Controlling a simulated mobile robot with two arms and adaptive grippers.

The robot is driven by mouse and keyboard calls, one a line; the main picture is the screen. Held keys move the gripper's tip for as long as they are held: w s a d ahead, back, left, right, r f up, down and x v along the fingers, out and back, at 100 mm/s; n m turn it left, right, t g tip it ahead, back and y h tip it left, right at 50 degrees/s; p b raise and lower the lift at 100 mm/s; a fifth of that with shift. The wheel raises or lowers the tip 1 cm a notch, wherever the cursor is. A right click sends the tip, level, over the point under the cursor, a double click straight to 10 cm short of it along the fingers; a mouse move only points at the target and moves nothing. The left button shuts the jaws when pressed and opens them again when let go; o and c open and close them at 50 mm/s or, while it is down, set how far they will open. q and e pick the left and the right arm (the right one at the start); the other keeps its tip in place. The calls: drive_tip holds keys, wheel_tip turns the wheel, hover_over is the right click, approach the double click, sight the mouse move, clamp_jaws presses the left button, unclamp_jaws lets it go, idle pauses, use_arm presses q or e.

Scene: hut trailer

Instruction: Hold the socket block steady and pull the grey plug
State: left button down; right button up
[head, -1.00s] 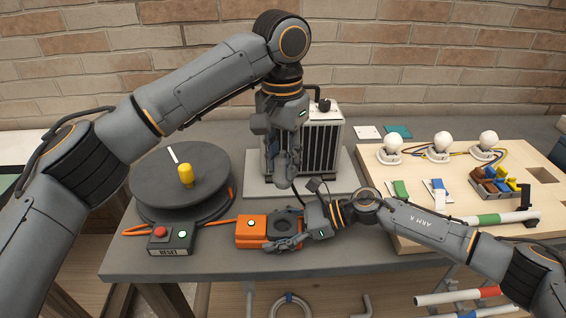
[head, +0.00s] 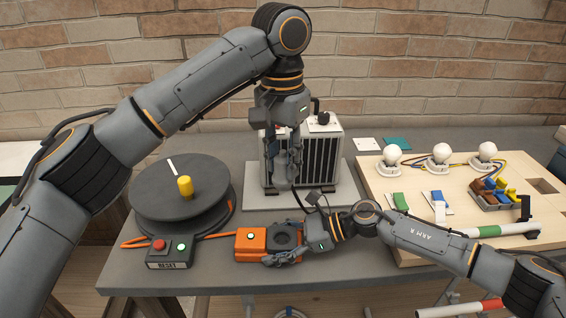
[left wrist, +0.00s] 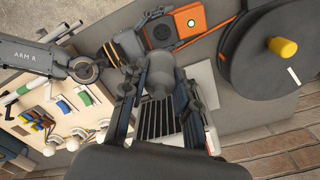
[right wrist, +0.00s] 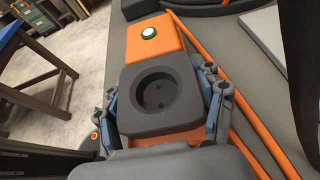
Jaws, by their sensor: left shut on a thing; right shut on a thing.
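The orange socket block (head: 250,244) lies near the front edge of the bench, with a dark grey round socket (right wrist: 157,92) that is empty in the right wrist view. My right gripper (head: 284,248) is shut on the block, one finger on each side of the socket end; its fingers also show in the right wrist view (right wrist: 160,105). The grey plug (left wrist: 160,75) is between the fingers of my left gripper (head: 284,168), which is shut on it. The plug is up in the air behind the socket, apart from it. A dark cord (head: 298,197) shows beside it.
A grey finned unit (head: 325,155) stands close behind my left gripper. A cable reel (head: 160,195) and a RESET box (head: 170,251) are at the left. A wooden board (head: 400,225) with bulbs is at the right. An orange cable runs from the block to the reel.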

use_arm(q)
drive_tip(key=shift+r, duration=0.25)
use_arm(e)
drive_tip(key=shift+s+f, duration=0.15)
drive_tip(key=shift+f, duration=0.15)
drive_tip(key=o, duration=1.4)
drive_tip(key=shift+c, duration=0.2)
drive_tip(key=shift+o, duration=0.7)
drive_tip(key=shift+r, duration=0.15)
drive_tip(key=shift+d+r, duration=0.1)
